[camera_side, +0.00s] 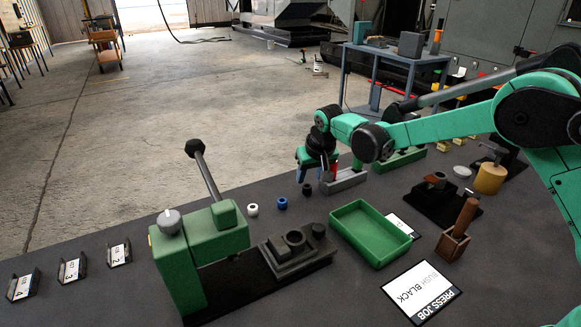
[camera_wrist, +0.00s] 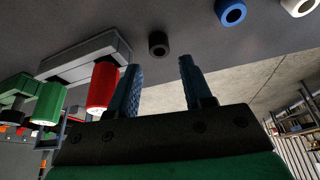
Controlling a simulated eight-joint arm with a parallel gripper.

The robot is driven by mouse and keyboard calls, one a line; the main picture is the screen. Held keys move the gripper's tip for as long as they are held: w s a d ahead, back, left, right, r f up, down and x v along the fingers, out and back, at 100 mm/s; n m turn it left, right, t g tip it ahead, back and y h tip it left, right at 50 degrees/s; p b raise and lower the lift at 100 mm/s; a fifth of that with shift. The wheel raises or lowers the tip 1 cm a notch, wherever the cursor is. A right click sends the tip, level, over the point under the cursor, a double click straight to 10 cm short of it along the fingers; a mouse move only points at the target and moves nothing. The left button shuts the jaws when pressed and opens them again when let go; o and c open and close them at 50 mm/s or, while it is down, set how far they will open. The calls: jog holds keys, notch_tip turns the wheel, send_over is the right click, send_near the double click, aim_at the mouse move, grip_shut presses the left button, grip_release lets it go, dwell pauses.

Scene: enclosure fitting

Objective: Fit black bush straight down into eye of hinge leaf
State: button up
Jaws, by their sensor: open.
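The black bush (camera_side: 307,189) stands on the dark bench, at the end of a row with a blue and a white bush. It also shows in the wrist view (camera_wrist: 158,43), beyond and between my fingertips. My gripper (camera_side: 312,179) is open and empty, pointing down just above and behind the black bush. Its two blue fingers (camera_wrist: 162,68) are apart in the wrist view. What looks like the hinge leaf (camera_side: 276,254) lies in the dark fixture at the green press, with a round raised eye (camera_side: 294,239) on it.
The blue bush (camera_side: 282,203) and white bush (camera_side: 252,210) stand left of the black one. A grey block (camera_side: 345,181) and red cylinder (camera_wrist: 102,86) are close beside my gripper. The green press (camera_side: 190,252) has a raised lever. An empty green tray (camera_side: 370,232) lies right.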

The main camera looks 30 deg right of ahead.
aim_at(307, 185)
jog(key=shift+x, duration=2)
grip_shut()
